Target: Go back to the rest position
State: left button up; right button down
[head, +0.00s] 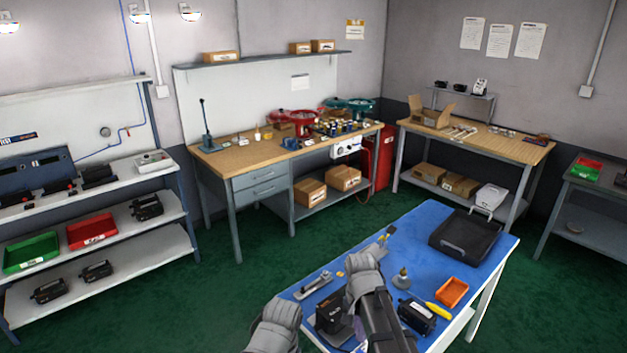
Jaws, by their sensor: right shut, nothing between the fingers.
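My right arm reaches in from the bottom over the blue-topped table. My right gripper (386,235) is small in view beyond the arm's grey wrist, over the table's far left edge. It is shut with nothing in it. Of my left arm, only a grey rounded link shows at the bottom, left of the table; its gripper fingers are not in view. Another black unit (330,315) is partly hidden by my right arm.
A small fitting with a round base (402,280) and a metal bracket (314,285) also lie on the blue table. A wooden workbench (230,155) and a second bench (500,145) stand behind. Shelves with bins (32,252) stand left. Green floor between them is clear.

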jog(key=s+a+f+n+b, duration=0.1)
jog(key=s+a+f+n, duration=0.1)
jog(key=s+a+n, duration=0.7)
jog(key=s+n, duration=0.2)
jog(key=shift+s, duration=0.35)
jog(key=shift+d, duration=0.1)
